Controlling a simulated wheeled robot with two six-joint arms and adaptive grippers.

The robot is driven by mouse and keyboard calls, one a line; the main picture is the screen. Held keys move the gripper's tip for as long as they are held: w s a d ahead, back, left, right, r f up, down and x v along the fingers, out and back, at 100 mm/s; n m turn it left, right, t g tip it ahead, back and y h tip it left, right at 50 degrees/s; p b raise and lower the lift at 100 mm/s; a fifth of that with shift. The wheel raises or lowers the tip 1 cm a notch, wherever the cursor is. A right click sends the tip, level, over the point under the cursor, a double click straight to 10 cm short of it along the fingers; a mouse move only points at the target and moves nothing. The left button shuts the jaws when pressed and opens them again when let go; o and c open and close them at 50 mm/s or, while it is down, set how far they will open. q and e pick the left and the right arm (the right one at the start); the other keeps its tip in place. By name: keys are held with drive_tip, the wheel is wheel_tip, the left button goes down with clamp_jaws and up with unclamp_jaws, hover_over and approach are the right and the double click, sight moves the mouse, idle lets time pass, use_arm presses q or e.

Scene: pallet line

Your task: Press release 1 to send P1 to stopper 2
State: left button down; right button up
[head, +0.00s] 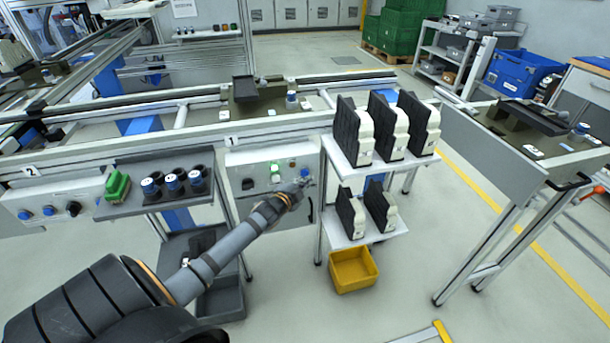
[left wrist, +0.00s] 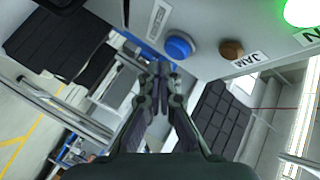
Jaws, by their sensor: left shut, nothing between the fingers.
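The control box (head: 240,160) for station 1 hangs on the front of the line. Its blue button (head: 305,172) is at its right end. My left gripper (head: 303,184) is shut and empty, just in front of that button. In the left wrist view the shut fingertips (left wrist: 161,72) point at the panel, slightly below and left of the blue button (left wrist: 180,47); I cannot tell whether they touch. A dark pallet (head: 258,100) sits on the line above box 1; I cannot read a P1 mark. My right gripper is not in view.
A green lamp (left wrist: 303,10) is lit, and a dull amber lamp (left wrist: 231,50) sits beside the JAM label. A rack (head: 365,160) of black and white parts stands right of the box. Box 2 (head: 60,200) is at the left. Another pallet (head: 530,122) is at the right.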

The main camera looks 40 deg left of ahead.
use_arm(q)
drive_tip(key=shift+w+a, duration=0.3)
drive_tip(key=shift+a, duration=0.05)
drive_tip(key=shift+b, duration=0.3)
idle(0.4)
drive_tip(key=shift+w+a+b, duration=0.3)
drive_tip(key=shift+a+b, duration=0.05)
drive_tip(key=shift+r, duration=0.1)
idle(0.6)
drive_tip(key=shift+s+d+p, duration=0.6)
drive_tip(key=shift+d+p, duration=0.1)
drive_tip(key=shift+p, duration=0.55)
